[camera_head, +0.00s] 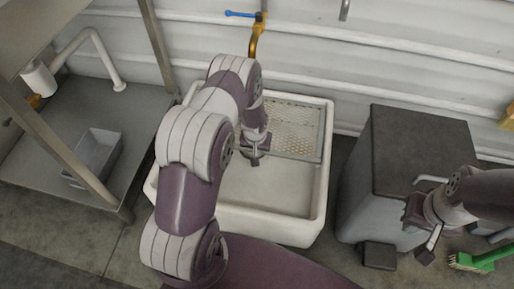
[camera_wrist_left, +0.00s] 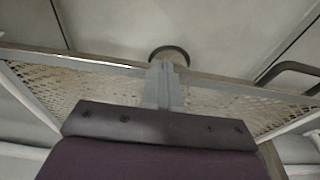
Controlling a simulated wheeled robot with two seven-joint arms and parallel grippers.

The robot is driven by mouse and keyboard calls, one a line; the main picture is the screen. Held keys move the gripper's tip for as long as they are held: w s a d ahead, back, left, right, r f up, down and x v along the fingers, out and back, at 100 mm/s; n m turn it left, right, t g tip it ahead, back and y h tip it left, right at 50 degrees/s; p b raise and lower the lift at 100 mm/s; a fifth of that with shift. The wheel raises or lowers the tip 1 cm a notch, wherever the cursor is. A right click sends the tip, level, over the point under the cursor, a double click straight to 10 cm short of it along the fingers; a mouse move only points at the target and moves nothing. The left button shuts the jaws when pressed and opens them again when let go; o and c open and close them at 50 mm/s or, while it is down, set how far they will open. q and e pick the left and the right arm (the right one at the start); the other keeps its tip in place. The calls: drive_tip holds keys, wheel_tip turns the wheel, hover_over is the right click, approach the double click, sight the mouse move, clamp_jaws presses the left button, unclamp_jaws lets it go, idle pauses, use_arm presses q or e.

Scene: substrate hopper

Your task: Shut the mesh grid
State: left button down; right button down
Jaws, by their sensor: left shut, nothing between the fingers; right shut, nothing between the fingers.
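The mesh grid (camera_head: 297,130), a perforated metal panel in a grey frame, covers the back part of the white sink (camera_head: 321,180); the front part of the basin is open. I cannot tell how far the grid tilts. My left gripper (camera_head: 254,160) is shut and empty near the grid's front bar; contact is unclear. In the left wrist view the shut fingers (camera_wrist_left: 164,84) overlap the bar, with the mesh (camera_wrist_left: 60,90) on both sides and a dark round drain (camera_wrist_left: 169,52) beyond. My right gripper (camera_head: 430,243) is shut and empty, far right of the sink.
A brass tap with a blue handle (camera_head: 240,14) is on the wall behind the sink. A dark bin (camera_head: 415,150) stands right of the sink, and a green brush (camera_head: 480,260) lies lower right. A metal shelf (camera_head: 110,100) with a grey tray (camera_head: 95,155) stands left.

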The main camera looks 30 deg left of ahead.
use_arm(q)
drive_tip(key=s+d+r+p, duration=0.1)
drive_tip(key=s+r+p, duration=0.3)
drive_tip(key=r+p, duration=0.4)
wheel_tip(320, 180, up, 5)
drive_tip(key=shift+r, duration=0.1)
drive_tip(key=shift+s, duration=0.15)
